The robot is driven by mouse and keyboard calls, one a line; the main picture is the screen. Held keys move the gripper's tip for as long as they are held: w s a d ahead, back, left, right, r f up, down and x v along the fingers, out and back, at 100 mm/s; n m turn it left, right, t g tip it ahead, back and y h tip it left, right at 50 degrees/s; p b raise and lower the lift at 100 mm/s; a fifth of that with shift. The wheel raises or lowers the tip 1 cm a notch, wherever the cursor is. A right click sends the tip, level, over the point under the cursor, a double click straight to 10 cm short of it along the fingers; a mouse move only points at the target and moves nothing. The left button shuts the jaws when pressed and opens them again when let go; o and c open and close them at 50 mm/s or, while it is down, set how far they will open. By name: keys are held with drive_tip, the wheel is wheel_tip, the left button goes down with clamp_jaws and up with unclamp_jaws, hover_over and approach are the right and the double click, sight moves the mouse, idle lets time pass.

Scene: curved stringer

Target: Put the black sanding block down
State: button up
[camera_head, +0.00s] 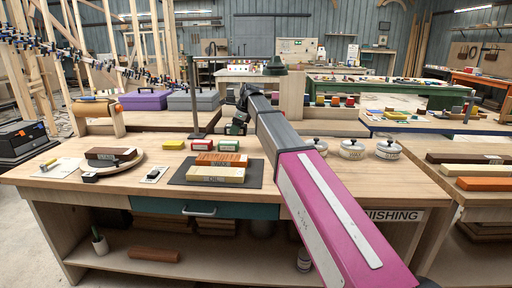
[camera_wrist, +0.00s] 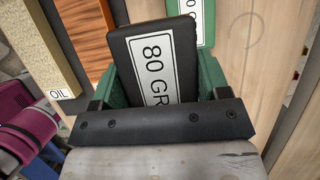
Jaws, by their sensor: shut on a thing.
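The black sanding block (camera_wrist: 152,58) is in the wrist view, with a white label reading "80 GR" and the rest cut off. My gripper (camera_wrist: 162,82) is shut on it, with a jaw at each side. In the head view my gripper (camera_head: 237,126) is above the back of the workbench (camera_head: 270,205), behind the red and green boxes. The black block cannot be made out clearly there. A green box (camera_wrist: 206,22) with a white label lies just beyond the held block; I cannot tell whether they touch.
A dark mat (camera_head: 253,178) bears a tan stone (camera_head: 212,173) and an orange-brown block (camera_head: 222,159). A red box (camera_head: 202,145) and green box (camera_head: 231,147) stand behind it. A round plate (camera_head: 132,163) with dark blocks is left. Lidded pots (camera_head: 352,150) stand right.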

hover_over(253, 150)
drive_tip(key=d, duration=0.1)
wheel_tip(253, 150, down, 6)
drive_tip(key=shift+s+d+f, duration=0.1)
drive_tip(key=shift+d, duration=0.05)
drive_tip(key=shift+f, duration=1.9)
drive_tip(key=o, duration=0.9)
drive_tip(key=shift+f, duration=0.1)
drive_tip(key=shift+v, duration=3.9)
drive_tip(key=shift+s, duration=0.1)
